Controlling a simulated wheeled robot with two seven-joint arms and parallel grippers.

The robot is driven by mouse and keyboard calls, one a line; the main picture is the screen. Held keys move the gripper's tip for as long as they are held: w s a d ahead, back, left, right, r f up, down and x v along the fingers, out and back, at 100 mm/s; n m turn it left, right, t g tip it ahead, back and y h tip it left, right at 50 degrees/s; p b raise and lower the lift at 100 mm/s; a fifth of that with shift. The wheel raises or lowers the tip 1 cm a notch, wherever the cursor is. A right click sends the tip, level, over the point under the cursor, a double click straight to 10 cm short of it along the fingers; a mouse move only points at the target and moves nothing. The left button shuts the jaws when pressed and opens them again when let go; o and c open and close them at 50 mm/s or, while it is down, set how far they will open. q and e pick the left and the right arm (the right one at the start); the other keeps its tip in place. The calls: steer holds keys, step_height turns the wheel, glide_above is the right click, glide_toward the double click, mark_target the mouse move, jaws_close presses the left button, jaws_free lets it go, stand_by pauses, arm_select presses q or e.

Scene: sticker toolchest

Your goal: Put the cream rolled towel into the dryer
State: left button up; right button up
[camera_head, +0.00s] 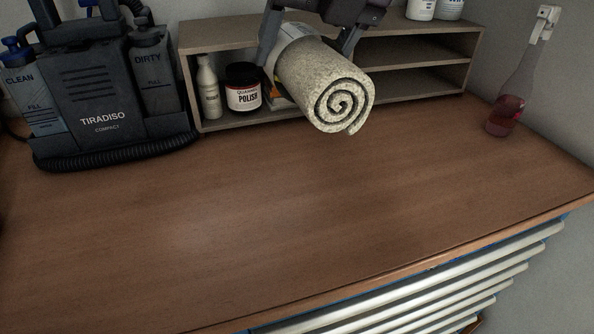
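The cream rolled towel (322,85) is at the upper middle of the head view, its spiral end facing down and to the right. A gripper (308,48), which I take to be my right one, comes in from the top edge with a finger on each side of the towel's far part. It appears shut on the towel, which hangs above the worktop in front of the shelf. Its arm is out of the frame. My other gripper is not in view. No dryer shows in this view.
A wooden shelf (424,27) stands at the back, with a white bottle (208,88) and a polish jar (243,87) in it. A dark cleaning machine (95,95) is at left. A bottle with red liquid (505,115) is at right. The worktop (240,220) is clear in front.

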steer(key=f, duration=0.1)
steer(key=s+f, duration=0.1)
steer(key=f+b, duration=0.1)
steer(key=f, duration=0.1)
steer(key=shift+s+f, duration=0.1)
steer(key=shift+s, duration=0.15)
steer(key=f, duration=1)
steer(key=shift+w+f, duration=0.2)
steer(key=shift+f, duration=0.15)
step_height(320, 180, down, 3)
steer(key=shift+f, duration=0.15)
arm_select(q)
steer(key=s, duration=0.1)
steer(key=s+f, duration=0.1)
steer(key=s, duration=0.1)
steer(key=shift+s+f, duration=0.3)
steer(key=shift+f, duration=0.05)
arm_select(e)
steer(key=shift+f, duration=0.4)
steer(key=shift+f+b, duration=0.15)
steer(key=shift+b, duration=0.15)
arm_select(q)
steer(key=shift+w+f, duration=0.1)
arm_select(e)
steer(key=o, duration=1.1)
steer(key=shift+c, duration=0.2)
